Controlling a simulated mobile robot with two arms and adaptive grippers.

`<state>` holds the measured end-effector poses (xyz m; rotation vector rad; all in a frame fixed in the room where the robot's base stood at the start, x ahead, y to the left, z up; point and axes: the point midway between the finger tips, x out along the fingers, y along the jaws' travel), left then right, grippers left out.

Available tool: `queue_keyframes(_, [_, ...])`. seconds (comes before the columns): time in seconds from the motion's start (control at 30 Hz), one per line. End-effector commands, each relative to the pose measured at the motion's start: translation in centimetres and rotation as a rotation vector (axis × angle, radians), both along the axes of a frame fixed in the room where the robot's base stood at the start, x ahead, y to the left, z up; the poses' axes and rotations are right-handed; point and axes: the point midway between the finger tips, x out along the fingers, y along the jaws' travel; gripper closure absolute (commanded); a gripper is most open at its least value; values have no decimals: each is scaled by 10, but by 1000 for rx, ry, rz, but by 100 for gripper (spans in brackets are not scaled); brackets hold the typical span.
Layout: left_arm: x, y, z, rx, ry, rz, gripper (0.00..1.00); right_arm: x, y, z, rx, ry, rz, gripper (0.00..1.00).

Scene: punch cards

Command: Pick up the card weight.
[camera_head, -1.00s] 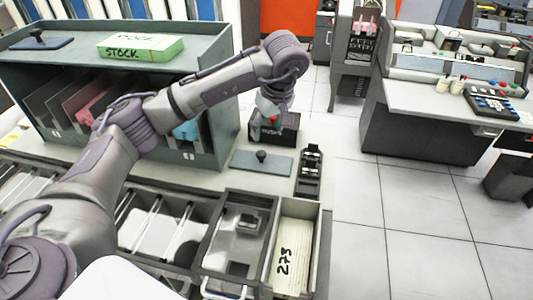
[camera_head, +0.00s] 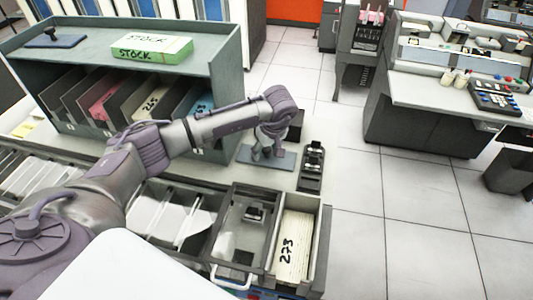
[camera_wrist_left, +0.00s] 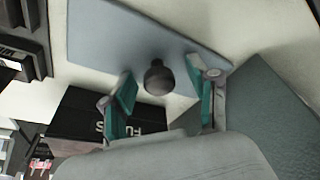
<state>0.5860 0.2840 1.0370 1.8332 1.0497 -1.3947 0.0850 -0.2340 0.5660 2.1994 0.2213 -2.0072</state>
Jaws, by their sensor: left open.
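The card weight is a flat blue-grey plate (camera_head: 284,162) with a round black knob, lying on the counter. In the left wrist view the plate (camera_wrist_left: 105,38) fills the upper middle, and its knob (camera_wrist_left: 158,77) shows between the two fingers. My left gripper (camera_head: 266,153) is over the plate and hides the knob in the head view. In the left wrist view the left gripper (camera_wrist_left: 160,74) is open, one teal-padded finger on each side of the knob, with gaps showing. My right gripper is not in view.
A black lettered box (camera_wrist_left: 80,120) stands close beside the plate. A black slotted holder (camera_head: 312,166) is to its right. Card trays (camera_head: 292,245) lie in front, and a shelf unit (camera_head: 228,80) rises behind left. A similar knobbed plate (camera_head: 70,42) lies on its top.

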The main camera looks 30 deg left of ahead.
Motion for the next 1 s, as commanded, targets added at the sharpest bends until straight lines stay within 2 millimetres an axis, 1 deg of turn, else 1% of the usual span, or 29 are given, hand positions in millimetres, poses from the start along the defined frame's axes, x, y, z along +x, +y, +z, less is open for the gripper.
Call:
queue_keyframes(0.1, [0,0,0,0,-1,0,40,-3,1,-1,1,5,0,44])
queue_keyframes(0.13, [0,0,0,0,-1,0,42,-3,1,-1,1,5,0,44])
queue_keyframes(0.37, [0,0,0,0,-1,0,80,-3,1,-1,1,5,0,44])
queue_keyframes(0.4, [0,0,0,0,-1,0,87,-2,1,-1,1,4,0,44])
queue_keyframes(0.47, [0,0,0,0,-1,0,97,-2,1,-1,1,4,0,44])
queue_keyframes(0.5, [0,0,0,0,-1,0,100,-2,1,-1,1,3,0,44])
queue_keyframes(0.83, [1,0,2,-1,-3,0,100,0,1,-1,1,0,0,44])
queue_keyframes(1.0, [2,0,6,-1,-5,0,100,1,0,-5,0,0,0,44])
